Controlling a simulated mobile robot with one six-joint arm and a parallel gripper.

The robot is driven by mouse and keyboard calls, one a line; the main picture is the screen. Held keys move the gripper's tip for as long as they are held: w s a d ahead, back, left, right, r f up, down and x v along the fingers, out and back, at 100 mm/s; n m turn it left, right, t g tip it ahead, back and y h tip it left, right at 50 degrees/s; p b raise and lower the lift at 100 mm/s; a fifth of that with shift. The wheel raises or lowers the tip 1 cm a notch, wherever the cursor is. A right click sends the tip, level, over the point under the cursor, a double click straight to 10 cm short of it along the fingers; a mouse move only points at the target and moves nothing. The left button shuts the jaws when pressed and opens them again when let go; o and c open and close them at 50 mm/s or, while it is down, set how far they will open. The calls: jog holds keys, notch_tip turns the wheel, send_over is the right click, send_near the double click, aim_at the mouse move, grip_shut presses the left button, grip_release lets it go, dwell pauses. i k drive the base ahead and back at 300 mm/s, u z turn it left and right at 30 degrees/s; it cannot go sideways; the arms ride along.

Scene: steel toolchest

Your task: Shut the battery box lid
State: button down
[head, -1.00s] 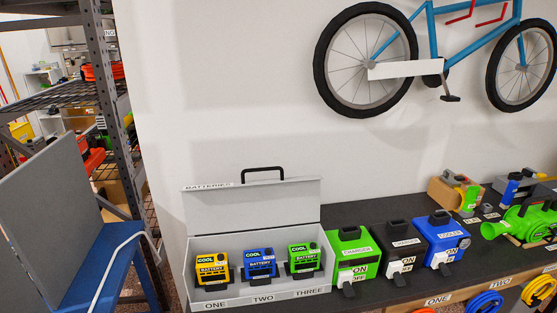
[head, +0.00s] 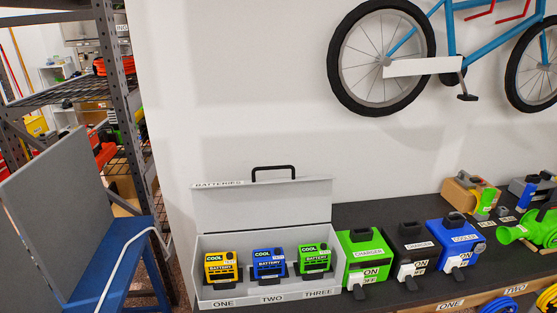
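The grey battery box (head: 207,293) stands on the dark bench top against the wall, low in the middle of the head view. Its lid (head: 265,207) is open and stands upright at the back, with a black handle (head: 272,169) on its top edge and a BATTERIES label. Inside, a yellow battery (head: 221,267) sits at ONE, a blue battery (head: 269,263) at TWO and a green battery (head: 314,258) at THREE. My gripper is not in view.
A bicycle (head: 382,60) hangs above. A blue cart (head: 113,255) and a metal shelf (head: 120,100) are at the left. The wall behind the lid is bare.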

aim_at(229, 207)
jog(key=z, duration=0.05)
jog(key=k, duration=1.5)
jog(key=u, duration=1.1)
jog(key=i, duration=1.05)
jog(key=z, duration=0.05)
